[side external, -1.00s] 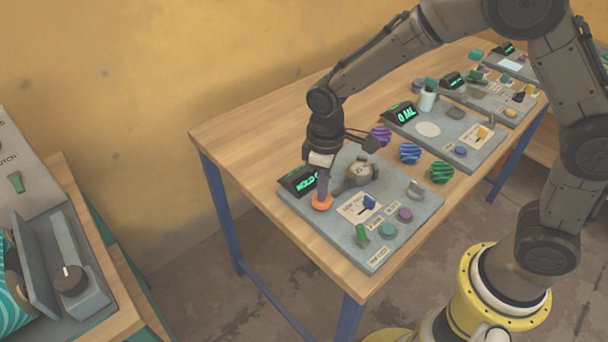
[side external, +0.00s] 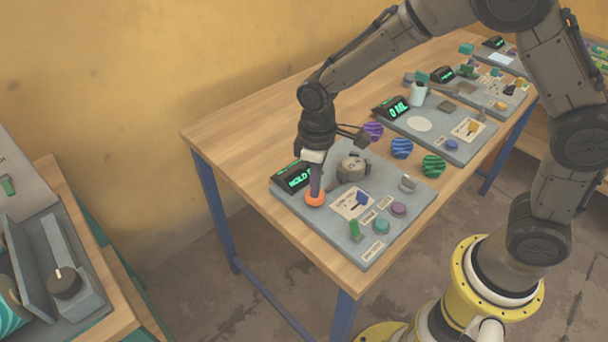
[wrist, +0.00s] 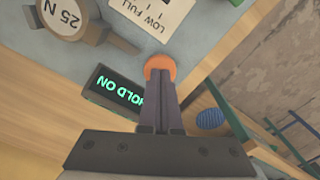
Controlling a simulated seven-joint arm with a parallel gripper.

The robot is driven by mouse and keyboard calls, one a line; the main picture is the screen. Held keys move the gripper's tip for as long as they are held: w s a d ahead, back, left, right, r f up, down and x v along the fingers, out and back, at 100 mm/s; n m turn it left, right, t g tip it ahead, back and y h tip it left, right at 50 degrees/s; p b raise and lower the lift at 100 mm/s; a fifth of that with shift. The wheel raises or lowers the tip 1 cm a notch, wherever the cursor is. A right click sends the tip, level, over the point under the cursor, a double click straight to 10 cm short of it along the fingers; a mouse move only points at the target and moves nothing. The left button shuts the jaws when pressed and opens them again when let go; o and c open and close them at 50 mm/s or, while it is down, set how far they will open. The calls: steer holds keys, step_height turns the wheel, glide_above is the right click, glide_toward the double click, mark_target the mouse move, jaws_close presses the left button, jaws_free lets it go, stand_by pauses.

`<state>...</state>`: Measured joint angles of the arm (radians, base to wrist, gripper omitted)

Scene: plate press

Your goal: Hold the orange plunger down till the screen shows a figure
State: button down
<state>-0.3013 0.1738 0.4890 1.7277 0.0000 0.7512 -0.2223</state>
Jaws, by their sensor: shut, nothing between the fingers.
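The orange plunger (side external: 315,199) stands at the near-left part of the grey panel (side external: 373,250). My gripper (side external: 316,192) is shut and points down, with its fingertips on top of the plunger. The wrist view also shows the closed fingers (wrist: 160,84) over the round orange plunger (wrist: 159,65), covering part of it. How far the plunger is pressed in I cannot tell. The small dark screen (wrist: 116,90) beside it shows green letters reading "HOLD ON", partly covered by the fingers.
Striped balls (side external: 402,148) lie behind the panel. Another panel with a screen (side external: 398,108) stands farther back.

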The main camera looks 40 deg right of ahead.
stand_by(0.4)
steer(key=shift+r, duration=2.55)
steer(key=shift+d, duration=0.1)
steer(key=s+d+r+m+t, duration=0.1)
steer(key=s+d+r+t, duration=0.15)
steer(key=r, duration=0.45)
steer(key=s+d+r+m+t, duration=0.1)
steer(key=s+d+r, duration=0.1)
steer(key=d+r, duration=0.3)
steer(key=s+d+m+t, duration=0.1)
steer(key=s+d+m, duration=0.1)
steer(key=s, duration=0.6)
steer(key=s+d+m+t, duration=0.1)
steer(key=s+m, duration=0.1)
steer(key=s, duration=0.6)
steer(key=shift+d+r, duration=0.2)
steer(key=shift+d, duration=0.2)
